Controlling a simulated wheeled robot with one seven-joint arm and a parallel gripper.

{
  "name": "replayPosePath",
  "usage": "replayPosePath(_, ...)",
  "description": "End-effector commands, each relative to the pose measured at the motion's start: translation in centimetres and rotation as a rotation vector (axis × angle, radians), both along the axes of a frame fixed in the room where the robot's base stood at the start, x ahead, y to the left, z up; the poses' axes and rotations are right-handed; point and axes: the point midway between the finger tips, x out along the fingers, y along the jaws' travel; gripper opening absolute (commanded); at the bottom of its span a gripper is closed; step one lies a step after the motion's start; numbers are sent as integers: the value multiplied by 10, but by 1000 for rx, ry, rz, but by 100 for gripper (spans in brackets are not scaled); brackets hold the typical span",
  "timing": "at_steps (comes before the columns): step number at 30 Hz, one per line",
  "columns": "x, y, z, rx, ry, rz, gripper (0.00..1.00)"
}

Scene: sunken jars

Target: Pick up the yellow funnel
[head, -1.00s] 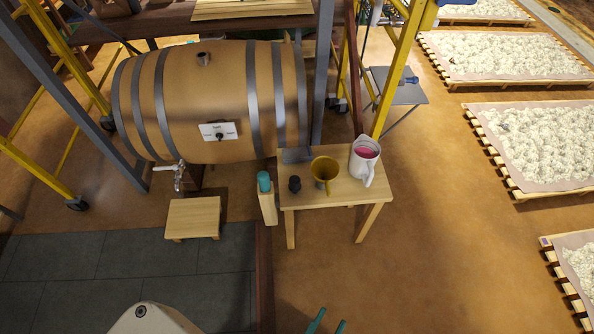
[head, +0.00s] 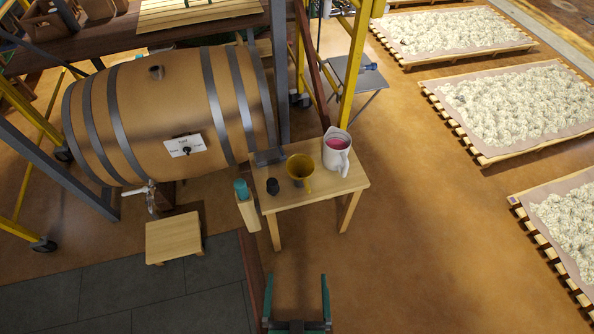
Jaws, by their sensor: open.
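The yellow funnel (head: 301,168) stands on the small wooden table (head: 318,189), wide mouth up, between a dark round object and a white jug. My gripper (head: 297,300) is at the bottom of the head view, its two green fingers spread apart. Nothing shows between them. It is apart from the funnel and appears below it in the picture, on the near side of the table.
On the table, the white jug (head: 337,150) with pink contents stands right of the funnel and the dark object (head: 272,186) stands left. A large barrel (head: 170,110) lies behind left. A low stool (head: 173,238) stands left. Open floor (head: 420,240) lies right.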

Motion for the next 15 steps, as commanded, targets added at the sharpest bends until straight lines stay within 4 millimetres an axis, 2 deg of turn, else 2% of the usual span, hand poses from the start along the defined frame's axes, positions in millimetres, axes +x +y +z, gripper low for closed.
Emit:
replayPosePath(1,20,1,-9,0,-1,2,100)
replayPosePath(6,77,4,-39,0,26,0,100)
replayPosePath(10,125,6,-55,-2,45,-7,100)
replayPosePath(15,192,10,-65,-3,67,-24,100)
